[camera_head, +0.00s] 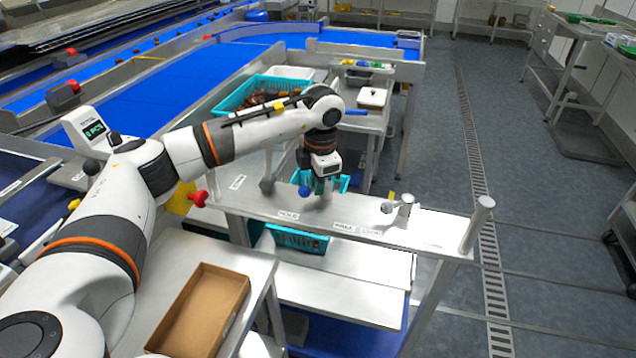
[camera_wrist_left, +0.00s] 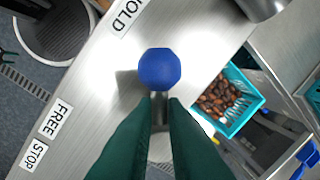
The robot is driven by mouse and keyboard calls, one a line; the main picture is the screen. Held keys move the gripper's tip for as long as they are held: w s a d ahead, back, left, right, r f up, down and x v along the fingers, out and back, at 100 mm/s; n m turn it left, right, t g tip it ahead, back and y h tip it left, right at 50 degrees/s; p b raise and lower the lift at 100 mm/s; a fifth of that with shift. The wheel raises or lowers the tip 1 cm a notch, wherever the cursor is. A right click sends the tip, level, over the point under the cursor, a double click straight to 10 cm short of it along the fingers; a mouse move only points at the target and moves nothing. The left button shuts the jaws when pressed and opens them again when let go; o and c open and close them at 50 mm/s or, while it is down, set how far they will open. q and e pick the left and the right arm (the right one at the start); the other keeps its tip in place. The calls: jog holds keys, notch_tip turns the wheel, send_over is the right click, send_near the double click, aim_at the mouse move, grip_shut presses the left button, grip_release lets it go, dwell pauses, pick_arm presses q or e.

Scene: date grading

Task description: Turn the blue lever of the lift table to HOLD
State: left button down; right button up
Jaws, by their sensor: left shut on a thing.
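The blue lever's round knob (camera_wrist_left: 160,68) fills the middle of the left wrist view, with its grey stem below it between my green fingers. My left gripper (camera_wrist_left: 160,98) is shut on the lever just behind the knob. In the head view, the knob (camera_head: 305,191) shows beside my left gripper (camera_head: 320,188), above the metal top plate (camera_head: 245,203). In the wrist view, the HOLD label (camera_wrist_left: 126,15) is up and left of the knob, and the FREE label (camera_wrist_left: 60,120) and STOP label (camera_wrist_left: 38,153) are lower left.
A metal post (camera_head: 477,225) and a small fitting (camera_head: 398,206) stand on the plate's right part. A red knob (camera_head: 199,198) is left of the plate. A teal crate of dates (camera_wrist_left: 237,84) sits below it. A cardboard box (camera_head: 203,310) lies at front left.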

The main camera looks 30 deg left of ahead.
pick_arm(q)
jog(key=shift+r, duration=0.1)
jog(key=c, duration=1.5)
grip_release()
notch_tip(320, 180, up, 12)
jog(key=d+b, duration=0.1)
jog(key=b, duration=0.1)
jog(key=shift+s, duration=0.4)
